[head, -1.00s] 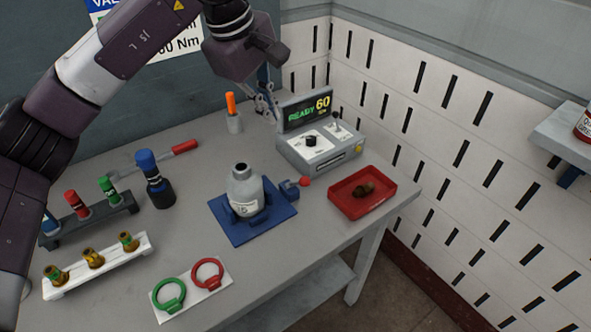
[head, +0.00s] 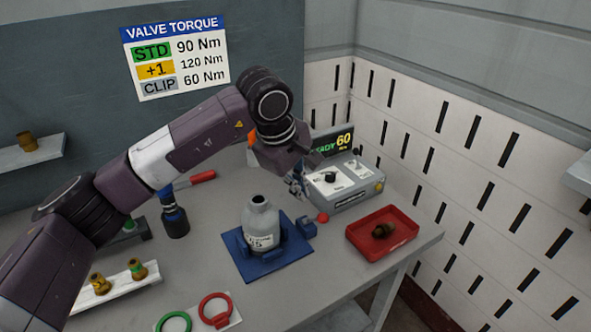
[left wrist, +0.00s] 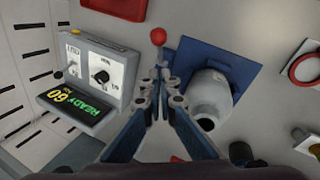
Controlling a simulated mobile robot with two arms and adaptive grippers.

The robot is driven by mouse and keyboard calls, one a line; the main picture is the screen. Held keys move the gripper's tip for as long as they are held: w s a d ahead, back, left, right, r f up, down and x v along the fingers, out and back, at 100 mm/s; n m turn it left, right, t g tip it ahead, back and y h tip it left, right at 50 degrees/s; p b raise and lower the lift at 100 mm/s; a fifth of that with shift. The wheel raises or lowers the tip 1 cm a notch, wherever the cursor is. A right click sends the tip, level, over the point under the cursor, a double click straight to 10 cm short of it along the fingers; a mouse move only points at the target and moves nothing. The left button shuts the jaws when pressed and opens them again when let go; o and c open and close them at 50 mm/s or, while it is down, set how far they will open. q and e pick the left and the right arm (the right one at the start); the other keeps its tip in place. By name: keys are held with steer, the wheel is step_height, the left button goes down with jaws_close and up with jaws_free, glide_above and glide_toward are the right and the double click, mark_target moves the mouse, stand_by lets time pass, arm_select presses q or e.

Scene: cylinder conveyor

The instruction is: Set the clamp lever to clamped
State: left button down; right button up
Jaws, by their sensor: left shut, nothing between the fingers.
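The clamp lever ends in a red ball knob (head: 323,218), which sits by a small blue clamp block (head: 306,228) at the right of the blue fixture plate (head: 290,254). A grey cylinder (head: 262,226) stands upright in the fixture. My left gripper (head: 298,190) is shut and empty, above and behind the clamp block, in front of the torque console. In the left wrist view the red knob (left wrist: 158,35) shows just beyond the closed fingertips (left wrist: 161,75), with a gap in the picture. My right gripper is not in view.
The torque console (head: 345,188) stands behind, its display showing READY 60. Green and red rings (head: 215,310) lie at the front. A blue-topped tool (head: 175,215) stands to the left.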

mark_target(315, 220)
arm_select(q)
steer(key=d+f, duration=0.1)
steer(key=d+f+p, duration=0.1)
steer(key=d+f, duration=0.1)
steer(key=shift+s+f+p, duration=0.3)
steer(key=shift+p, duration=0.05)
steer(key=s+d+f+b, duration=0.1)
steer(key=b, duration=0.2)
steer(key=s+d+f+b, duration=0.1)
steer(key=b, duration=0.3)
steer(key=shift+s+f, duration=0.2)
steer(key=shift+s, duration=0.2)
steer(key=shift+r, duration=0.1)
